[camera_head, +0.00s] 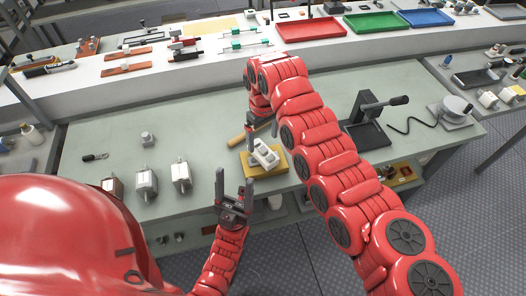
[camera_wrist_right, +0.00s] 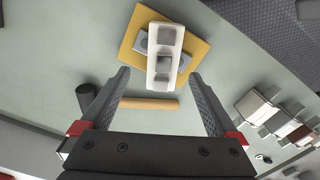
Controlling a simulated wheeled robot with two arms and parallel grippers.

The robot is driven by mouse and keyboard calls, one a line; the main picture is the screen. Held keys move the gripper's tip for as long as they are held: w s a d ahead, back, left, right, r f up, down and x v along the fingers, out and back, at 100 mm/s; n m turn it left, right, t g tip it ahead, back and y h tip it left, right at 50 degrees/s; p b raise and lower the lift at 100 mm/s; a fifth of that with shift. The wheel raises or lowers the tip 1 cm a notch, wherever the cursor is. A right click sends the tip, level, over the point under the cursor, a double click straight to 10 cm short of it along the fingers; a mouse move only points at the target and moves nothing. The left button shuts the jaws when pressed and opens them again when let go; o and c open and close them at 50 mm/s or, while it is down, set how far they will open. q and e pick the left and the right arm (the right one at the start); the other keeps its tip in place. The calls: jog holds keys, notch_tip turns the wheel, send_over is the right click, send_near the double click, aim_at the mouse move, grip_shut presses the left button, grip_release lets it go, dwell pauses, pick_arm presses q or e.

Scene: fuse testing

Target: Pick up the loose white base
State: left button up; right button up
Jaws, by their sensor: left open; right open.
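The loose white base (camera_head: 264,156) lies on a yellow-tan board (camera_head: 247,167) on the grey-green table, with grey square parts on its top. In the right wrist view the white base (camera_wrist_right: 164,58) lies across the board (camera_wrist_right: 133,38), ahead of my open right gripper (camera_wrist_right: 160,85). The right fingertips are on either side of the base's near end; whether they are level with it I cannot tell. In the head view my right gripper (camera_head: 262,122) is above the table behind the base, partly hidden by its arm. My left gripper (camera_head: 234,185) is open and empty, fingers up, at the table's front edge.
A wooden rod (camera_head: 237,140) lies beside the board. Several metal-capped fuse-like blocks (camera_head: 146,184) stand at the left. A black stand (camera_head: 369,120) and a gauge-like device (camera_head: 453,112) are at the right. The table's left middle is mostly clear.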

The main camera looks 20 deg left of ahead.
aim_at(263, 149)
jog(key=shift+s+f+p, duration=0.1)
jog(key=shift+f+p, duration=0.1)
jog(key=shift+p, duration=0.1)
jog(key=f, duration=0.1)
jog(key=f+p, duration=0.2)
jog(key=f, duration=0.1)
jog(key=shift+s+d+f, duration=0.1)
jog(key=shift+s+d, duration=0.05)
jog(key=shift+s, duration=0.15)
jog(key=shift+f, duration=0.15)
jog(key=shift+w, duration=0.1)
grip_shut()
